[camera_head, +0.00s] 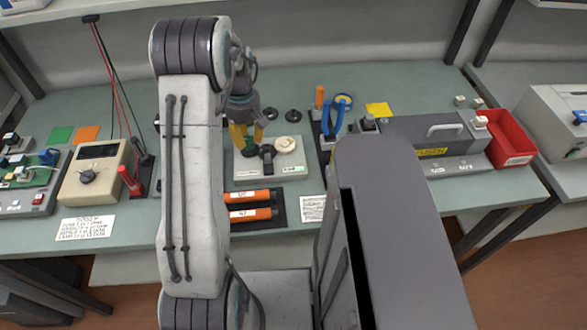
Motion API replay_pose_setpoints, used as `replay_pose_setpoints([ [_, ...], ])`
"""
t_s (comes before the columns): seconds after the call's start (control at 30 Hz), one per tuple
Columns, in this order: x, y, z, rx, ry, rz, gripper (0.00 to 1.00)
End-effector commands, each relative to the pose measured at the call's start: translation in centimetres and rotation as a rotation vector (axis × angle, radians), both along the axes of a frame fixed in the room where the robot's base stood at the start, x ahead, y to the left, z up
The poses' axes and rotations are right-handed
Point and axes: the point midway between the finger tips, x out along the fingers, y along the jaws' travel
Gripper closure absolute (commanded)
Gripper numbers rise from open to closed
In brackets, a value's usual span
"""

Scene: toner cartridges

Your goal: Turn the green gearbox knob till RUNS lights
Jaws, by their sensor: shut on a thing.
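The gearbox (284,157) is a pale plate on the green bench, just right of my arm's upper link. Its green knob (249,152) stands at the plate's left side, partly hidden by my gripper. My gripper (248,140) points down with its yellow-tipped fingers on either side of the knob, shut on it. A black part (267,158) stands beside the knob, and a cream round part (289,143) sits behind it to the right. A small label strip (294,169) at the plate's front right looks greenish; I cannot read it or tell whether it is lit.
Two orange toner cartridges (249,196) lie in front of the gearbox. A meter box (97,172) stands left, with red probes (131,181) beside it. Right are blue-handled pliers (336,118), a grey case (425,135) and a red bin (510,139). Two black discs (293,115) lie behind the gearbox.

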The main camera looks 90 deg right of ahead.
Motion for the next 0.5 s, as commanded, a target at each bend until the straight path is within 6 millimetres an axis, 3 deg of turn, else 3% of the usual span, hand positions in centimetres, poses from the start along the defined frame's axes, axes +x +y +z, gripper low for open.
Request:
replay_pose_setpoints([
  [0.5, -0.01, 0.21, -0.27, 0.008, 0.0, -0.504, 0.89],
])
